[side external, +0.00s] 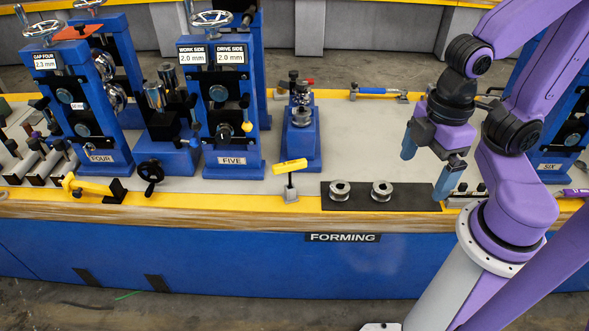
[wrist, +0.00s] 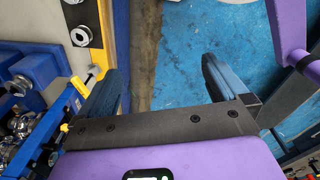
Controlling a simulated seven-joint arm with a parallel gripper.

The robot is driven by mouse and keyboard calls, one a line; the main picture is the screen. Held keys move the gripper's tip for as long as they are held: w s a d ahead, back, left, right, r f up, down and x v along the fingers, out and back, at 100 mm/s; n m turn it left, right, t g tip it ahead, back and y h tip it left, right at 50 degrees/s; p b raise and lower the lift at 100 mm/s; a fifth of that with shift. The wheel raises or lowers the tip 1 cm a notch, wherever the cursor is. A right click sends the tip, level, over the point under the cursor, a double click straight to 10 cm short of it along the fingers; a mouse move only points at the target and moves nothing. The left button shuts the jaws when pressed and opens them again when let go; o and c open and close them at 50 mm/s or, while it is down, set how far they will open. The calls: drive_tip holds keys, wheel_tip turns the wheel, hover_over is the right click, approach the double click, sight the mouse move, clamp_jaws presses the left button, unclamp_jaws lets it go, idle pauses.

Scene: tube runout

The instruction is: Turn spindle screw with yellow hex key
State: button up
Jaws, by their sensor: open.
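A yellow T-handled key (side external: 290,166), which looks like the hex key, stands upright in a small grey block near the bench's front edge. Its yellow handle also seems to show at the left of the wrist view (wrist: 78,87). My gripper (side external: 428,170) is open and empty, above the right end of the black mat, well right of the key and apart from it. In the wrist view my gripper (wrist: 160,82) has its blue fingers spread wide over floor. Stand FIVE (side external: 225,110) is left of the key. I cannot tell which part is the spindle screw.
Two metal rollers (side external: 340,190) lie on a black mat (side external: 360,201) between key and gripper. A small blue stand (side external: 300,135) is behind the key. A yellow-handled tool (side external: 75,186) lies at front left. Stand SIX (side external: 555,130) is behind my arm.

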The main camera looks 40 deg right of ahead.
idle(0.4)
drive_tip(key=c, duration=0.9)
